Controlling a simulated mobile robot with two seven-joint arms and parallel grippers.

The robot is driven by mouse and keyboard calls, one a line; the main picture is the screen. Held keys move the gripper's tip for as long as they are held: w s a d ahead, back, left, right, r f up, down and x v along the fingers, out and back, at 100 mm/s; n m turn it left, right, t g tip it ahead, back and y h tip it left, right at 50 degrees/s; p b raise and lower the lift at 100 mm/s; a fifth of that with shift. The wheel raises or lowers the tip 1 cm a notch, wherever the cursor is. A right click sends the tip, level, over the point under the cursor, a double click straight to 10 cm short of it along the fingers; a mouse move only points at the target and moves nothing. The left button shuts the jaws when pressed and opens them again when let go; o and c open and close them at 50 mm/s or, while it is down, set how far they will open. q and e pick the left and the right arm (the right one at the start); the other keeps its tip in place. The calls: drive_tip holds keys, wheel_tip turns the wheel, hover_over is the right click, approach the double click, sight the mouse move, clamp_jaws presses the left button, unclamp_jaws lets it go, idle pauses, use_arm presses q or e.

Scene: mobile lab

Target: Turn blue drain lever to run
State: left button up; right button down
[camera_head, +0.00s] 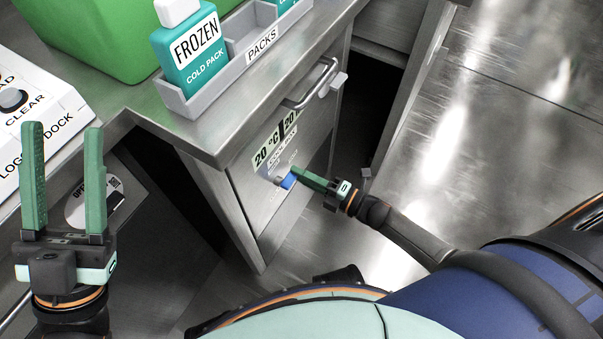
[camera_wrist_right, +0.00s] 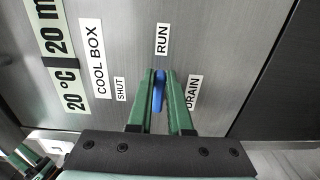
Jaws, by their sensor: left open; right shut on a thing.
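The blue drain lever (camera_head: 287,182) is on the front of the steel cool box cabinet. In the right wrist view the lever (camera_wrist_right: 158,92) sits between the green fingers of my right gripper (camera_wrist_right: 160,76), which is shut on it. A RUN label (camera_wrist_right: 162,39) is straight above the lever in that view, a SHUT label (camera_wrist_right: 120,89) to its left and a DRAIN label (camera_wrist_right: 193,92) to its right. In the head view my right gripper (camera_head: 297,173) reaches the lever from the right. My left gripper (camera_head: 63,128) is open and empty at the left.
The cabinet has a bar handle (camera_head: 314,88) above the lever. A grey packs tray (camera_head: 218,92) with a teal cold pack (camera_head: 193,52) stands on the counter. A green bin (camera_head: 95,35) and a white dock (camera_head: 40,95) are at left. Open floor lies to the right.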

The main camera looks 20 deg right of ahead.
idle(0.3)
drive_tip(key=c, duration=0.8)
unclamp_jaws()
drive_tip(key=shift+c, duration=0.2)
drive_tip(key=shift+s+d, duration=0.1)
drive_tip(key=p+v, duration=0.2)
drive_tip(key=v, duration=1)
drive_tip(key=shift+s+d, duration=0.1)
drive_tip(key=shift+d, duration=0.05)
